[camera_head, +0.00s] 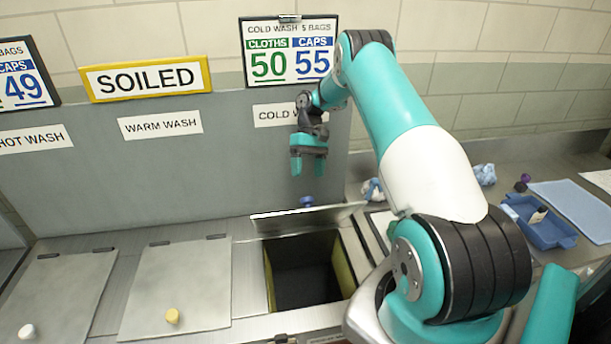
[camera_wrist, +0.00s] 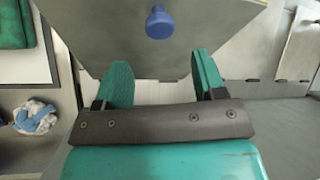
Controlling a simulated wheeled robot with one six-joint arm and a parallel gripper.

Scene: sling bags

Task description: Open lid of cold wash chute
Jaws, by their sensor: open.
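The cold wash chute (camera_head: 349,262) is the rightmost of the chutes, below the partly hidden "COLD WASH" label (camera_head: 270,116). Its lid (camera_head: 318,217) is tilted up at the back edge, and the dark opening shows in front of it. The lid's blue knob (camera_head: 306,201) shows above the lid's upper edge; the knob also shows in the wrist view (camera_wrist: 159,23). My gripper (camera_head: 308,171) is open and empty, above and behind the raised lid, pointing down. In the wrist view my gripper (camera_wrist: 157,82) has its fingers spread, with the knob beyond them and apart from them.
Two shut lids, one with a yellow knob (camera_head: 172,316) and one with a white knob (camera_head: 27,332), lie to the left. A blue tray (camera_head: 541,230) and crumpled blue cloth (camera_head: 484,174) are on the right counter. The grey back panel (camera_head: 180,185) stands close behind my gripper.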

